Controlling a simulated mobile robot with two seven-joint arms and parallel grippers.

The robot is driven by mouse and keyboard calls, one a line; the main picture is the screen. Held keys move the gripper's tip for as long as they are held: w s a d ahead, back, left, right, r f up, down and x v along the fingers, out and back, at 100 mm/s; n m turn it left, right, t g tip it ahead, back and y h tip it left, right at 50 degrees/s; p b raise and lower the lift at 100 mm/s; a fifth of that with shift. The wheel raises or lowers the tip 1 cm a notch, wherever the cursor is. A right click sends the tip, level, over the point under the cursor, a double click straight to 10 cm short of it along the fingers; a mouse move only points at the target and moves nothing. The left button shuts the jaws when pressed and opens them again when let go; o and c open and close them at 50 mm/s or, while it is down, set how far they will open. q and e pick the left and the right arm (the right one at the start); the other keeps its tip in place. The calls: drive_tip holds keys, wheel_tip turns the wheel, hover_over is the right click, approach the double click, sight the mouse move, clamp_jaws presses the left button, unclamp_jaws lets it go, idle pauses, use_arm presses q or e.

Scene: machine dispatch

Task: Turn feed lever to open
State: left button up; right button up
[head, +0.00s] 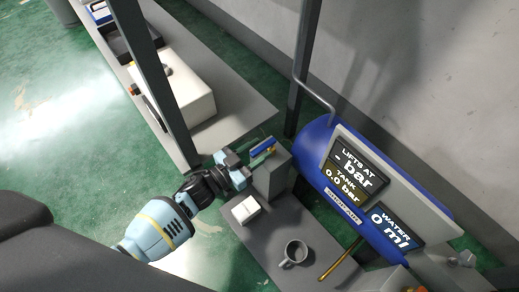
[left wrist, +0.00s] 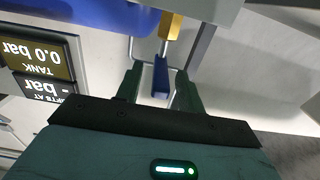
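The feed lever shows as a blue handle (left wrist: 161,78) on a brass stem (left wrist: 170,27) in the left wrist view. In the head view a blue and yellow lever (head: 263,146) is at the top of a grey block beside the blue tank. My left gripper (head: 243,163) is at this lever. In the left wrist view its two dark green fingers (left wrist: 160,92) stand on either side of the blue handle, with a visible gap on each side. It is open and not closed on the handle. My right gripper is not in view.
The blue tank (head: 313,150) carries displays reading "TANK 0.0 bar" (head: 345,182) and "WATER 0 ml" (head: 391,227). A mug (head: 294,252), a small white box (head: 245,210) and a brass rod (head: 341,260) are on or above the grey table. Dark posts (head: 152,80) stand near my left arm.

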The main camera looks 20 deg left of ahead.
use_arm(q)
drive_tip(key=shift+w+d, duration=0.25)
drive_tip(key=shift+w, duration=0.15)
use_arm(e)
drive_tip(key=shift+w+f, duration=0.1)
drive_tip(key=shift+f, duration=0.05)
use_arm(q)
clamp_jaws()
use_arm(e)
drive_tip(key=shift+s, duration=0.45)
